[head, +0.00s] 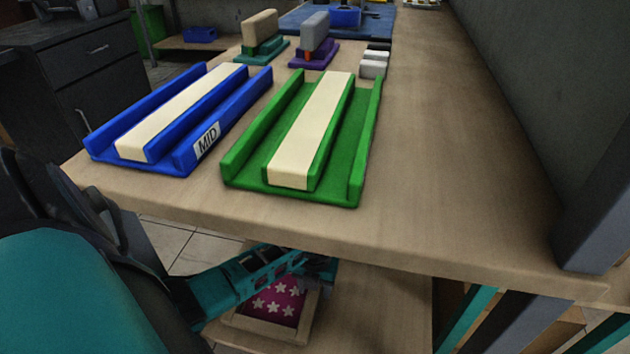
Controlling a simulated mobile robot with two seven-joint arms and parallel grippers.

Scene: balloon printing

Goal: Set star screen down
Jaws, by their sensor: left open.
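The star screen (275,303), a light wooden frame around a magenta panel with white stars, lies at the left end of the lower shelf (385,310). My left arm reaches in from the left beneath the tabletop. My left gripper (320,268) is open at the far right edge of the star screen's frame. The gripper and arm hide the screen's far side, and I cannot tell whether the fingers touch it. My right gripper is out of view.
On the tabletop (440,150) stand a blue tray marked MID (185,160) and a green tray (355,180). Squeegee-like tools (262,32) stand behind them. The tabletop's front edge overhangs the shelf. A grey post (595,225) stands at right. The shelf right of the screen is clear.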

